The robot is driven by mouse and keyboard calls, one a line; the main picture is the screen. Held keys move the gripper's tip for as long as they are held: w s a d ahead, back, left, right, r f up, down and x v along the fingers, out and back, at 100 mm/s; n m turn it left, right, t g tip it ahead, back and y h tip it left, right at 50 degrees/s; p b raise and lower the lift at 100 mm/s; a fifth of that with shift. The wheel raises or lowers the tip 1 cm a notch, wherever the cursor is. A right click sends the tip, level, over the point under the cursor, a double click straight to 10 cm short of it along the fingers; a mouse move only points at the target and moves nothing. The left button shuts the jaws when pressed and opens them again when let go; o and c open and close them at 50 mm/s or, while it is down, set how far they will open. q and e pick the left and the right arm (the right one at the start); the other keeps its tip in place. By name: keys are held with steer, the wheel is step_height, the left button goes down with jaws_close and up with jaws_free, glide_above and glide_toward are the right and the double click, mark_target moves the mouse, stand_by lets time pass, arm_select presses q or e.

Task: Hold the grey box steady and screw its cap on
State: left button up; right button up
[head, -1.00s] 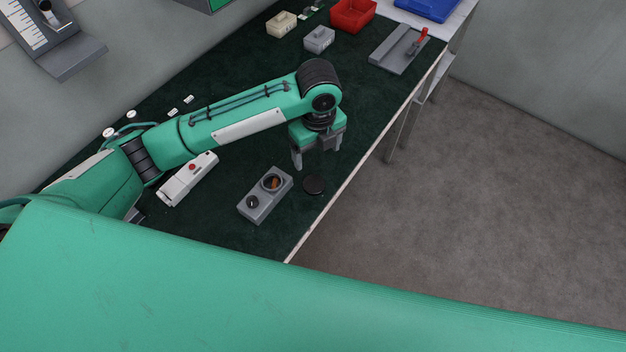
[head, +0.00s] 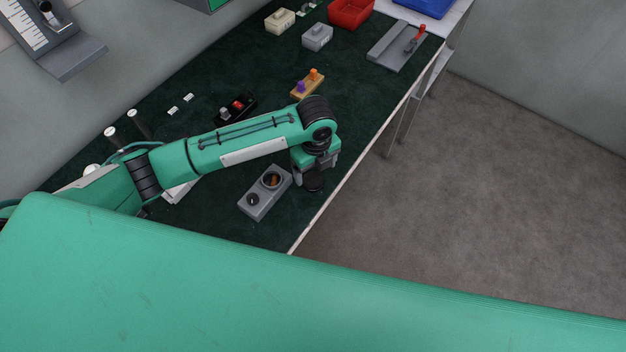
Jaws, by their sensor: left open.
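The grey box (head: 256,205) lies on the dark green mat, with a round opening (head: 272,180) at its upper right end and a black round knob (head: 253,199) at the other. Something brown shows inside the opening, which is uncovered. The black round cap (head: 314,185) lies on the mat just right of the box. My left gripper (head: 312,178) is open, pointing down over the cap, with its fingers at the cap's sides; the cap is partly hidden by it. I cannot tell whether the fingers touch it. My right gripper is not in view.
Behind my left arm lie a black box with a red part (head: 236,108) and a yellow block with orange and purple knobs (head: 307,84). A grey tray (head: 385,52), red bin (head: 351,14) and blue bin (head: 428,8) stand farther back. The table's edge runs close right of the cap.

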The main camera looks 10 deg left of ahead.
mark_target(313, 181)
arm_select(q)
steer(key=shift+f, duration=0.2)
steer(key=f+p, duration=0.2)
steer(key=f, duration=0.1)
steer(key=shift+w+a+f, duration=0.1)
steer(key=shift+a+f, duration=0.15)
steer(key=shift+a, duration=0.1)
steer(key=shift+f, duration=0.6)
steer(key=shift+c, duration=0.4)
steer(key=c, duration=1)
